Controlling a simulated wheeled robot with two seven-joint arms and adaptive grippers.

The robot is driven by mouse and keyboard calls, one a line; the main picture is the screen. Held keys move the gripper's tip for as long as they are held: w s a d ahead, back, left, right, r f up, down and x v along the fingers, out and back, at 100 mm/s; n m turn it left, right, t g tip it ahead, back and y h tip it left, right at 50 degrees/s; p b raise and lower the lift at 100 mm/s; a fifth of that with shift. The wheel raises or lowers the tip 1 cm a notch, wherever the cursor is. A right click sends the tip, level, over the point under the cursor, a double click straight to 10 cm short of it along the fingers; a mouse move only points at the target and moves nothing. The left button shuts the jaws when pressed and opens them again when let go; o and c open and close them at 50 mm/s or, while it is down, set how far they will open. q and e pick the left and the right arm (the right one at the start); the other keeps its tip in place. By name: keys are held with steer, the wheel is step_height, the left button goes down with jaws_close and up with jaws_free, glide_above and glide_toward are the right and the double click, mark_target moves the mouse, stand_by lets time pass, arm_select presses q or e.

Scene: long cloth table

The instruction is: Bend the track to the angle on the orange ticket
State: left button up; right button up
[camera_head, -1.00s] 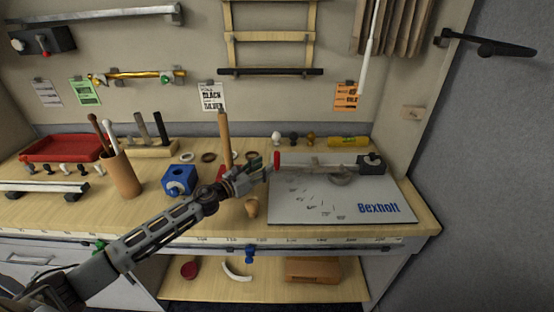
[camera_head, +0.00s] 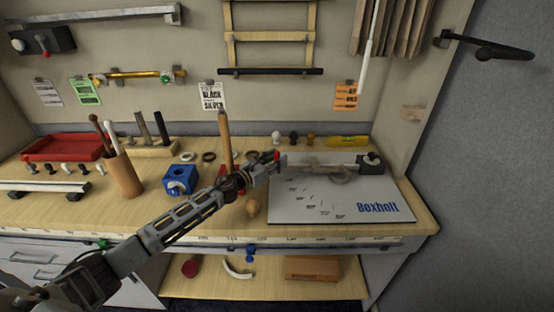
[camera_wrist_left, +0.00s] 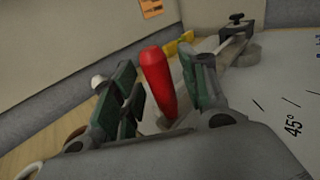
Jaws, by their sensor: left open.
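The orange ticket (camera_head: 346,96) hangs on the back wall; its print is too small to read surely. It also shows at the top of the left wrist view (camera_wrist_left: 151,8). The grey track (camera_head: 318,161) lies along the back of the white angle board (camera_head: 300,207), with a dark clamp (camera_head: 369,163) at its right end. A red handle (camera_wrist_left: 158,80) stands at the track's left end. My left gripper (camera_head: 268,160) is open, its green-padded fingers (camera_wrist_left: 160,90) on either side of the red handle. Contact with the handle cannot be told. My right gripper is not in view.
A blue block (camera_head: 180,180), a tool cup (camera_head: 122,175) and a red tray (camera_head: 62,148) are farther left. Small knobs (camera_head: 293,138) and a yellow level (camera_head: 347,141) line the back.

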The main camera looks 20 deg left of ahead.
arm_select(q)
steer(key=shift+w+d, duration=0.2)
steer(key=shift+w, duration=0.1)
jaws_close()
stand_by(0.4)
